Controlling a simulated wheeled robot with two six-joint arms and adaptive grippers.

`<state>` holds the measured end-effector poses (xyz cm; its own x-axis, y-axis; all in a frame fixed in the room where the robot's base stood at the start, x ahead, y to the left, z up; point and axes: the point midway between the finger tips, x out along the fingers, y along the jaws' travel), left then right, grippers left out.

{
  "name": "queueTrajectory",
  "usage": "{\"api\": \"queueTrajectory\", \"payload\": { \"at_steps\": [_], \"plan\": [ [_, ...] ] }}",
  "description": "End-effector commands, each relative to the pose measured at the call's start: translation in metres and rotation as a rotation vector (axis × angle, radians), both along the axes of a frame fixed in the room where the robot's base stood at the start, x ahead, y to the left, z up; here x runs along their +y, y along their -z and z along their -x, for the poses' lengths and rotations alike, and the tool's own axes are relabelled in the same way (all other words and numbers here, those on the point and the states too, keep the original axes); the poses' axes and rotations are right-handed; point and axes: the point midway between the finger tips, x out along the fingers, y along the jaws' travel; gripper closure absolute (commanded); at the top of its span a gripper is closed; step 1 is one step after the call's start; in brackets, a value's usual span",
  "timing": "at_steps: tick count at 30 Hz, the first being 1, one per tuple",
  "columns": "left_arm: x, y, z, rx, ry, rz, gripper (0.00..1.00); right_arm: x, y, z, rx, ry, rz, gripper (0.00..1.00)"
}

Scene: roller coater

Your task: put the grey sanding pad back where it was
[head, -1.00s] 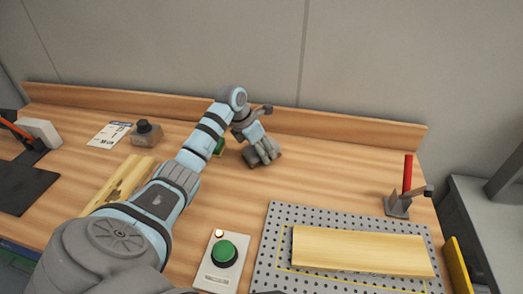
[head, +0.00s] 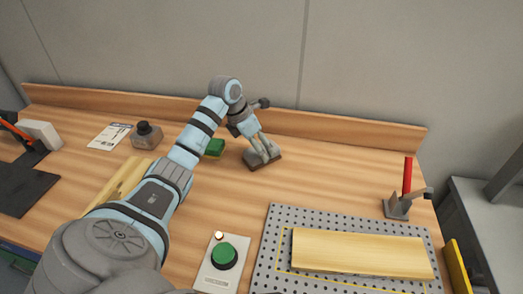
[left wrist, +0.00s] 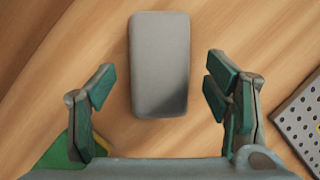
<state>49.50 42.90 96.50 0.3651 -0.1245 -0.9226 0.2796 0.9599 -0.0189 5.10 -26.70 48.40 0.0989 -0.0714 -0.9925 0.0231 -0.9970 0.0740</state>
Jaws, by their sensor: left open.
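The grey sanding pad (left wrist: 160,60) lies flat on the wooden bench. In the left wrist view it lies between and just beyond the two fingers, with a gap on each side. In the head view the pad (head: 262,160) is at the back middle of the bench, partly covered by the fingers. My left gripper (head: 261,146) is open above it; its green-padded fingers (left wrist: 160,92) show in the left wrist view. My right gripper is not in view.
A green pad (head: 214,147) lies just left of the gripper. A grey perforated plate (head: 265,262) carries a wooden board (head: 362,252); a red-handled clamp (head: 407,185) stands behind. The bench between is clear.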

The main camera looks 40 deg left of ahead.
Motion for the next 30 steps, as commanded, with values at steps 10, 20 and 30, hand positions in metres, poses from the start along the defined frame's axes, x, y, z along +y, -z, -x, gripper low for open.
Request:
{"api": "queueTrajectory", "payload": {
  "at_steps": [10,20,30],
  "plan": [
    [0.011,-0.077,0.029,-0.003,-0.002,-0.002,0.29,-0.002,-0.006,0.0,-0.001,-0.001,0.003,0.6],
    [0.011,-0.08,0.032,0.001,-0.001,0.0,0.29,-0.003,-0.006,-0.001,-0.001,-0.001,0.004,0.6],
    [0.011,-0.08,0.031,0.0,-0.001,0.0,0.29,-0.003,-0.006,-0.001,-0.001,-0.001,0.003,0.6]
  ]
}}
